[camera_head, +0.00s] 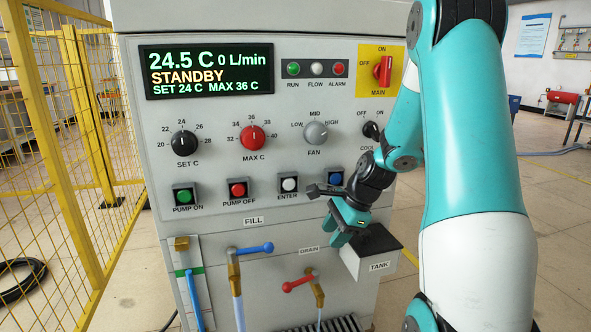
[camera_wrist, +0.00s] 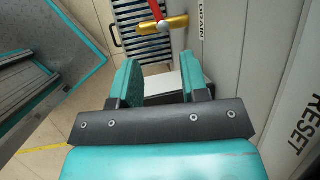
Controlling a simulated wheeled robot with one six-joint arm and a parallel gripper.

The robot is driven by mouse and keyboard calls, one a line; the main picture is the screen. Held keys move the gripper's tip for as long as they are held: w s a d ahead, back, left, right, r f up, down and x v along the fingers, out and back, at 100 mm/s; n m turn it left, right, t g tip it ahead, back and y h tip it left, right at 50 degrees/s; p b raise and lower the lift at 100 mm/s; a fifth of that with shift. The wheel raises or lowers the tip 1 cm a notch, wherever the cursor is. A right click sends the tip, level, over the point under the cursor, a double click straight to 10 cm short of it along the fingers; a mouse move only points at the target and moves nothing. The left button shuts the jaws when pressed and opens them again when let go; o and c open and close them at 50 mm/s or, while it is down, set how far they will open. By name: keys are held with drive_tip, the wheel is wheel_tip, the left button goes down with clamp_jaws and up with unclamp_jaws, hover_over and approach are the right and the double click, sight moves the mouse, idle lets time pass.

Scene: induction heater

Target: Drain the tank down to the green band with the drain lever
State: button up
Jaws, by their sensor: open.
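The drain lever (camera_head: 299,284) has a red handle on a brass valve (camera_head: 319,296), low on the panel under the DRAIN label. The handle points left in the head view. The red lever (camera_wrist: 156,9) and its brass valve (camera_wrist: 163,25) also show at the top of the wrist view, beyond my fingertips. My gripper (camera_head: 338,238) is open and empty, above and right of the lever, apart from it. The sight gauge (camera_head: 190,290) at lower left holds a blue column with a green band (camera_head: 184,272) near its top; the exact level is hard to tell.
The blue fill lever (camera_head: 257,248) is left of the drain lever. A dark-topped box labelled TANK (camera_head: 372,262) juts out close beside my gripper. Push buttons (camera_head: 238,188) sit above. A slatted grate (camera_wrist: 131,22) lies below the drain. A yellow fence (camera_head: 72,150) stands left.

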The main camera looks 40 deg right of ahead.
drive_tip(key=a+r+n+g+p, duration=0.1)
drive_tip(key=a+r+n+p, duration=0.8)
drive_tip(key=r, duration=0.7)
drive_tip(key=shift+a+r+y+p, duration=0.3)
drive_tip(key=shift+a+y, duration=0.1)
drive_tip(key=shift+a, duration=1.25)
drive_tip(key=m+b, duration=0.6)
drive_tip(key=b, duration=0.2)
approach(305, 279)
drive_tip(key=b+x, duration=0.6)
drive_tip(key=x, duration=0.2)
drive_tip(key=shift+w+a+f, duration=0.1)
drive_tip(key=shift+w+f, duration=0.05)
drive_tip(key=shift+f, duration=0.15)
clamp_jaws()
